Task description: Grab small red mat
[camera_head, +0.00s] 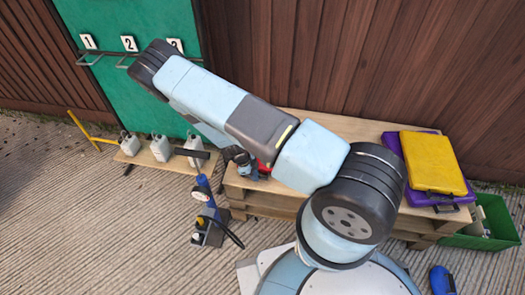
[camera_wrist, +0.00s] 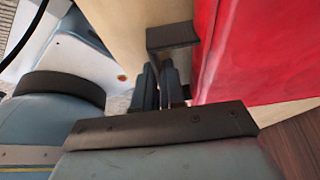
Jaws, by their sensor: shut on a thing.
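The small red mat (camera_wrist: 262,50) fills the right of the wrist view, with a dark handle (camera_wrist: 172,37) on its near edge. My gripper (camera_wrist: 162,75) is shut on this handle, its fingers close together just below it in the picture. In the head view only a little of the red mat (camera_head: 264,166) shows on the wooden bench; my arm hides the rest. My fingertips cannot be made out there.
A yellow mat (camera_head: 432,160) lies on a purple mat (camera_head: 396,146) at the right end of the wooden bench (camera_head: 340,130). A green crate (camera_head: 485,240) stands right of it. White canisters (camera_head: 160,147) stand on a low shelf at left. A wooden wall is close behind.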

